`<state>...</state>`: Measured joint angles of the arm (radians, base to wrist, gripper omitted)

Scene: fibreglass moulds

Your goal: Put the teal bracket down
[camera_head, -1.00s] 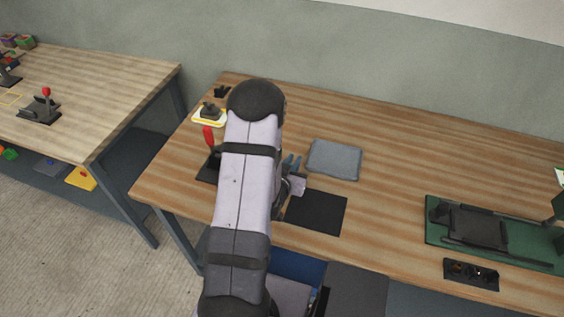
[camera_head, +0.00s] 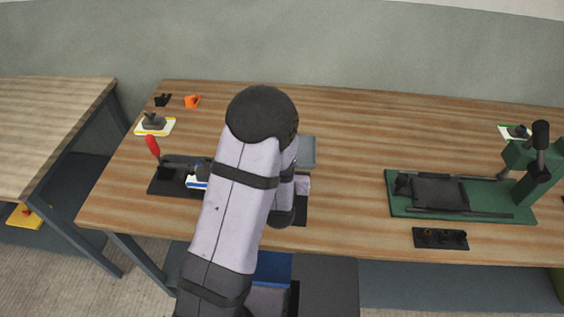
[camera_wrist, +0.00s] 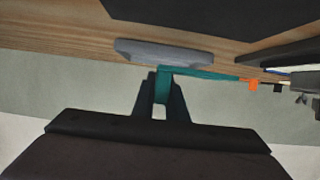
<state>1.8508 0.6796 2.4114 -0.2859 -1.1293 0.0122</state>
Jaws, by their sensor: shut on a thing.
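The teal bracket (camera_wrist: 205,73) is held between the two dark fingers of my gripper (camera_wrist: 160,95) in the wrist view. One arm of it sticks out to the right past the fingertips, and a shorter part lies between them. It appears clear of the table, but the height is hard to judge. In the head view my arm hides both the gripper and the bracket. A grey pad (camera_head: 307,152) is partly hidden behind my arm; a grey slab in the wrist view (camera_wrist: 165,52) appears to be this pad. A black mat (camera_head: 300,213) shows only in part.
A red-handled clamp on a dark base (camera_head: 165,180) stands left of my arm. Farther back are a small orange piece (camera_head: 192,101), a black piece (camera_head: 162,100) and a yellow-edged tray (camera_head: 143,127). A green fixture (camera_head: 405,208) stands right. Table between is clear.

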